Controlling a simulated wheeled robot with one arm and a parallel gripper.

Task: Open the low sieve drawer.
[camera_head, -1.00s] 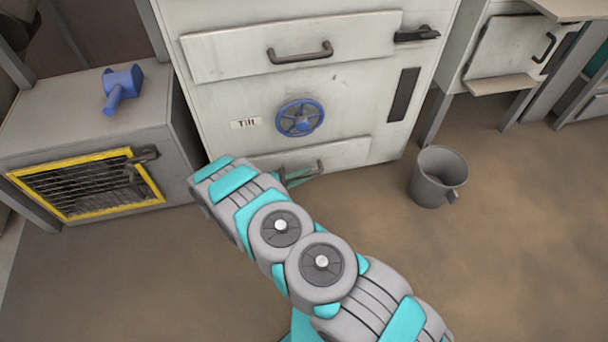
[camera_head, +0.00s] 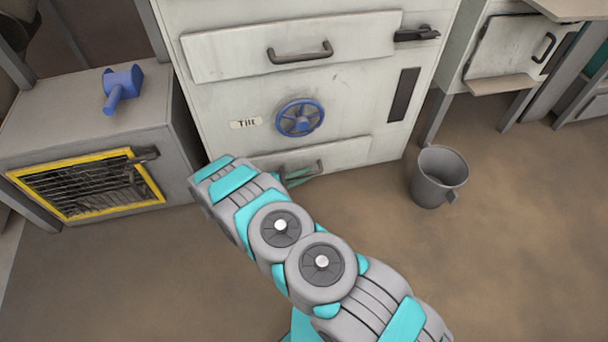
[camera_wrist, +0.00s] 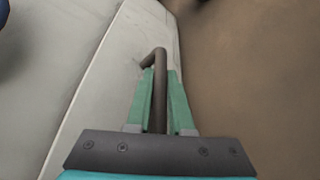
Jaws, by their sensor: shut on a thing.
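The low sieve drawer (camera_head: 345,154) is a pale panel at the bottom of the white machine, and it looks flush with the machine's front. Its dark bar handle (camera_head: 319,165) is partly hidden behind my arm in the head view. In the wrist view the handle (camera_wrist: 159,75) runs between the two green fingers. My gripper (camera_wrist: 163,80) is shut on the handle, one finger on each side of it. In the head view only a bit of the green fingers (camera_head: 297,178) shows beside my arm.
Above the drawer are a blue handwheel (camera_head: 300,118) beside a "Tilt" label and a wide upper panel with a handle (camera_head: 300,53). A grey bucket (camera_head: 438,176) stands on the floor at right. A yellow-framed grille (camera_head: 88,185) is at left. Floor before the drawer is clear.

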